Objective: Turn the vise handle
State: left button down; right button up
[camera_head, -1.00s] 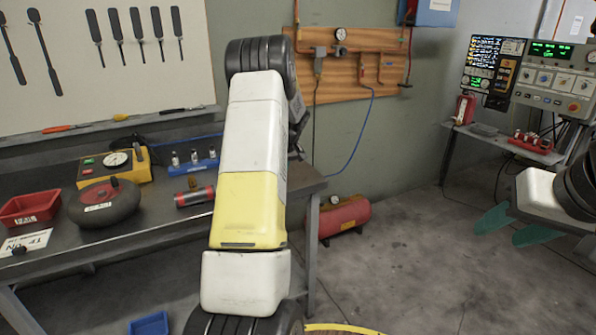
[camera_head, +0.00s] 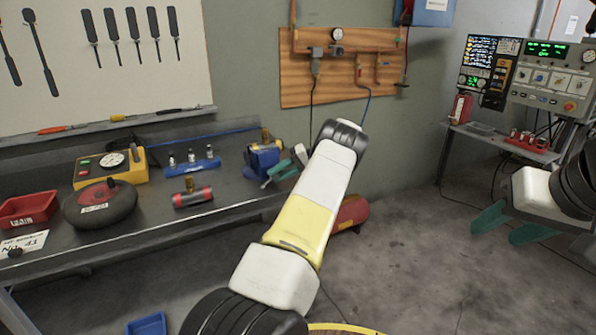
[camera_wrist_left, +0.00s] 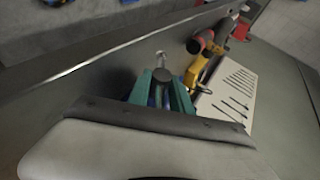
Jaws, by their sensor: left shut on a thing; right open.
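The blue vise (camera_head: 262,158) stands on the workbench near its right end. My left gripper (camera_head: 282,170), with green fingers, is at the vise's right side. In the left wrist view, its fingers (camera_wrist_left: 162,88) are shut around a dark round-ended part, which looks like the vise handle (camera_wrist_left: 162,75). Blue parts of the vise show only in slivers between and beside the fingers. The exact grip on the handle is partly hidden. My right gripper (camera_head: 510,222) is open and empty, far to the right above the floor.
The workbench (camera_head: 130,240) also holds a red-and-black cylinder (camera_head: 192,197), a dark round object (camera_head: 100,203), a yellow gauge box (camera_head: 110,168) and a red bin (camera_head: 28,208). Floor to the right is clear.

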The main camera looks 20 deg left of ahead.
pick_arm(q)
jog(key=g+y, duration=0.1)
jog(key=m+y, duration=0.1)
jog(key=shift+d+f+g+y, duration=0.1)
jog(key=shift+f+g+y, duration=0.2)
jog(key=shift+f+g, duration=0.1)
dwell(1.4)
jog(key=c, duration=1.2)
grip_release()
jog(key=shift+o, duration=0.2)
jog(key=shift+r, duration=0.1)
